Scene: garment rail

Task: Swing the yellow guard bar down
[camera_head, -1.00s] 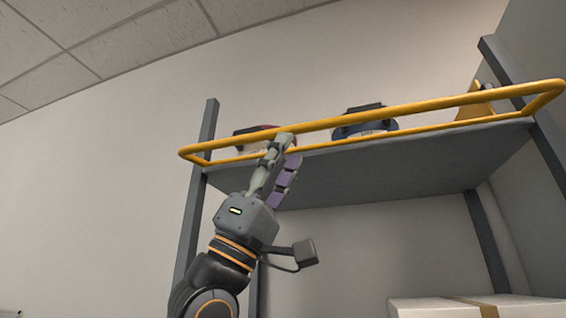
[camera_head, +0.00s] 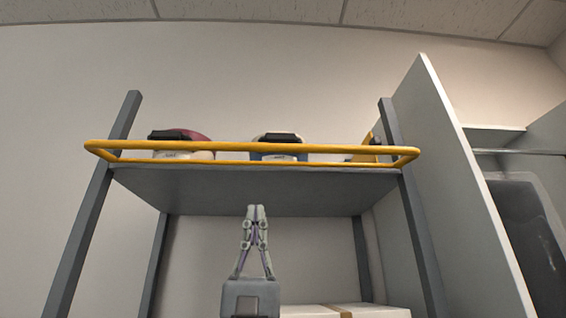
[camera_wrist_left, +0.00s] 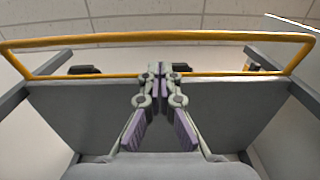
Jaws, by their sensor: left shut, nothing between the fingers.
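The yellow guard bar (camera_head: 255,147) runs along the front edge of the top shelf, raised in front of the things on it. Its upper rail spans the picture in the left wrist view (camera_wrist_left: 150,36), with a lower yellow rail behind. My left gripper (camera_head: 255,208) points up with its fingertips together and nothing between them. In the head view it appears below the bar, in front of the shelf's underside. In the left wrist view its fingertips (camera_wrist_left: 160,68) overlap the lower rail; contact cannot be told. My right gripper is not in view.
The grey top shelf (camera_head: 240,188) holds a red-and-white item (camera_head: 190,148), a blue-and-white item (camera_head: 279,147) and a yellow item (camera_head: 366,150). White boxes (camera_head: 372,311) stand below. A tall white panel (camera_head: 450,180) rises at the right.

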